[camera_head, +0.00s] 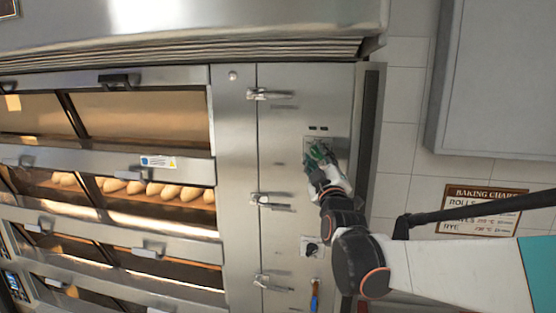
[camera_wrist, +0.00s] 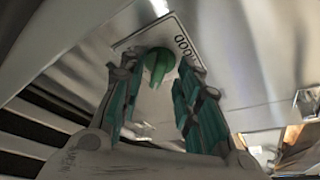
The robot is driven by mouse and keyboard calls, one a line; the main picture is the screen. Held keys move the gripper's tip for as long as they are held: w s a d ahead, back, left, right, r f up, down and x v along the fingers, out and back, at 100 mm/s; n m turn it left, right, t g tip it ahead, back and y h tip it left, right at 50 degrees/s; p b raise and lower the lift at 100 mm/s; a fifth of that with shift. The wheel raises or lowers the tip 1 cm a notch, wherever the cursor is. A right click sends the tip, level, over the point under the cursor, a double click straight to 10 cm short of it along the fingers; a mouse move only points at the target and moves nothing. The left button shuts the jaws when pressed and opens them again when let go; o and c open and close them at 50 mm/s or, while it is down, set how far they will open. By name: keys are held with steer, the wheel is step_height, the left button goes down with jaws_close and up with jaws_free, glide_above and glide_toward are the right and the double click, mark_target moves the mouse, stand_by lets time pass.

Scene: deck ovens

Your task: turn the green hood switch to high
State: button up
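The green hood switch (camera_wrist: 159,64) shows in the wrist view as a rounded green knob with a narrow handle part, on a label plate (camera_wrist: 128,42) with partly readable lettering. My gripper (camera_wrist: 156,88) is open, with one green-padded finger on each side of the knob. Small gaps seem to show between the pads and the knob; I cannot tell whether either finger touches it. In the head view my gripper (camera_head: 318,155) is at the plate on the steel oven side panel and hides most of the switch. The switch's setting cannot be read.
Latch handles (camera_head: 270,95) stick out to the left. The steel hood (camera_head: 180,30) overhangs above. A baking chart (camera_head: 480,210) hangs on the tiled wall at right.

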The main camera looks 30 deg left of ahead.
jaws_close()
